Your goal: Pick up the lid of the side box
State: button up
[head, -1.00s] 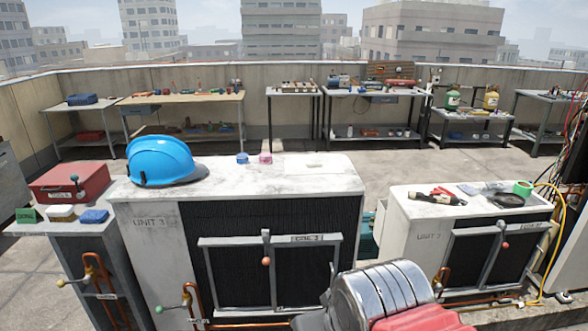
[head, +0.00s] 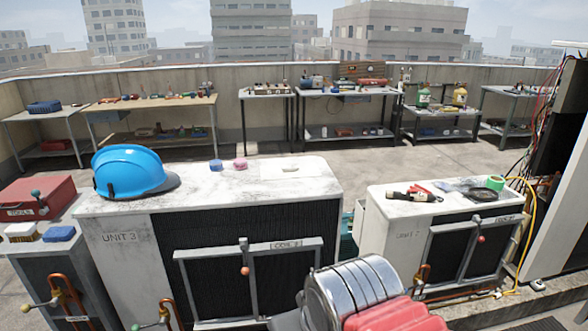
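No part in the head view can be clearly told as the lid of the side box. A tall open cabinet with bundled wires (head: 553,150) stands at the right edge. Silver and red parts of my arm show at the bottom centre. My gripper is not in view.
A blue helmet (head: 128,171), a blue block (head: 216,165) and a pink block (head: 240,164) sit on the large condenser. A smaller condenser (head: 392,235) holds tools and green tape (head: 495,183). A red toolbox (head: 38,198) is left. Open floor lies before the back benches.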

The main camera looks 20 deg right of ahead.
aim_at(310, 169)
jog(key=u, duration=0.05)
jog(key=i, duration=1.4)
